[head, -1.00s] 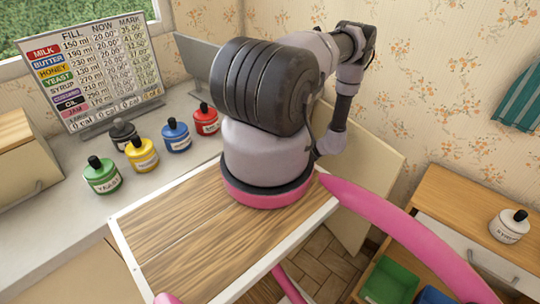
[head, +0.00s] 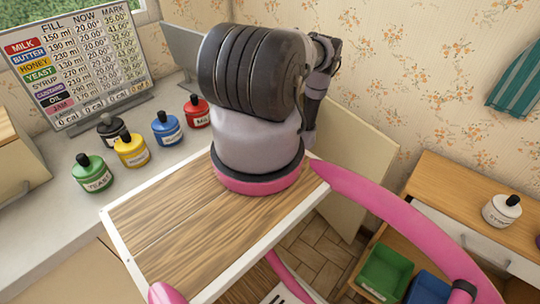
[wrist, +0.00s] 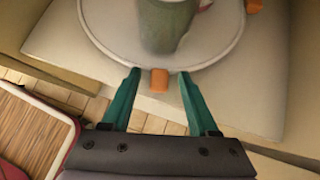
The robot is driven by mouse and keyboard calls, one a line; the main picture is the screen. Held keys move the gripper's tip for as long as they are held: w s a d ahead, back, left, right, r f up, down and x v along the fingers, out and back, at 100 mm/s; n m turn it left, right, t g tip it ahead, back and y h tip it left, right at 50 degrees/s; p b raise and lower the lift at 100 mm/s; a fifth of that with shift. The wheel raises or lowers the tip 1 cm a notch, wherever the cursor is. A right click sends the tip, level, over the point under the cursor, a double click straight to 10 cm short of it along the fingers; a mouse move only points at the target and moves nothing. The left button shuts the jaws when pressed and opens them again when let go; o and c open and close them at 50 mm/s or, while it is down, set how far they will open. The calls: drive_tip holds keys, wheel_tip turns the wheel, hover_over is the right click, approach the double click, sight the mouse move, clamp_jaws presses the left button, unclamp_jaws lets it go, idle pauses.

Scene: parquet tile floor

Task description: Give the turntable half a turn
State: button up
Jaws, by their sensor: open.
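The turntable (wrist: 217,42) is a pale round disc with a raised rim at the top of the wrist view. A green mug (wrist: 166,24) stands on it, its top cut off. An orange peg (wrist: 159,80) sticks out at the near rim, and another orange peg (wrist: 254,6) shows at the upper right. My gripper (wrist: 159,74) is open, with one teal finger on each side of the near peg; I cannot tell whether either touches it. In the head view my arm hides the gripper, and the turntable is not seen.
The turntable sits on a pale shelf (wrist: 60,45) between side panels. In the head view, several labelled bottles, one of them green (head: 92,175), stand on the counter by a chart (head: 75,65). A drawer at right holds a green bin (head: 385,272) and a blue bin (head: 428,288).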

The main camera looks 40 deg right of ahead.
clamp_jaws()
idle(1.4)
